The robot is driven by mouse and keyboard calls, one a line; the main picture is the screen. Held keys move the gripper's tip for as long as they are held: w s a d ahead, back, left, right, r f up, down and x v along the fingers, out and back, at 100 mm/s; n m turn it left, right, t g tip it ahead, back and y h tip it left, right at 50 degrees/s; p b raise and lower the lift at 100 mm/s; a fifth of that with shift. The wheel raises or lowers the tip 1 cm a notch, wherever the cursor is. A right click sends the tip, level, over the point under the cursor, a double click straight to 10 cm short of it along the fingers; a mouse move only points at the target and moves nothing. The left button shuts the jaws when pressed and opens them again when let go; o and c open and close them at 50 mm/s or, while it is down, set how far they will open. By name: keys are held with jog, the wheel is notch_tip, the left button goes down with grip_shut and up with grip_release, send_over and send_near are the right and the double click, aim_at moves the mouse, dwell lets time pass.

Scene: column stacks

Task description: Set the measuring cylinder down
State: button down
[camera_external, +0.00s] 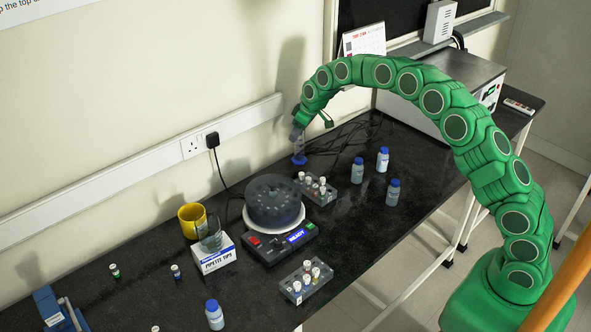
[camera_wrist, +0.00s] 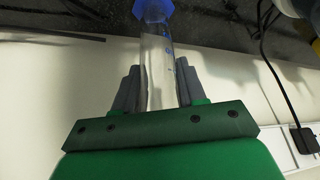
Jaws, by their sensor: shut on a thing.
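The measuring cylinder (camera_external: 299,156) is a clear tube with a blue foot, at the back of the black bench near the wall. My gripper (camera_external: 309,125) is above it at the end of the green arm and is shut on its upper part. In the wrist view, the grey fingers of my gripper (camera_wrist: 158,90) lie on either side of the clear tube of the cylinder (camera_wrist: 157,60), with the blue foot at the far end. The cylinder looks about upright. I cannot tell whether its foot touches the bench.
A vial rack (camera_external: 316,190) stands in front of the cylinder, with a round grey centrifuge (camera_external: 273,203) to its left. Blue-capped bottles (camera_external: 357,171) stand to the right. Black cables (camera_external: 350,135) lie behind on the bench (camera_external: 410,210). A metal box (camera_external: 425,95) is at the back right.

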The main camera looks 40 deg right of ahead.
jog(key=shift+w+f, duration=0.2)
jog(key=shift+f, duration=1.7)
jog(key=c, duration=0.6)
grip_release()
jog(key=shift+c, duration=0.2)
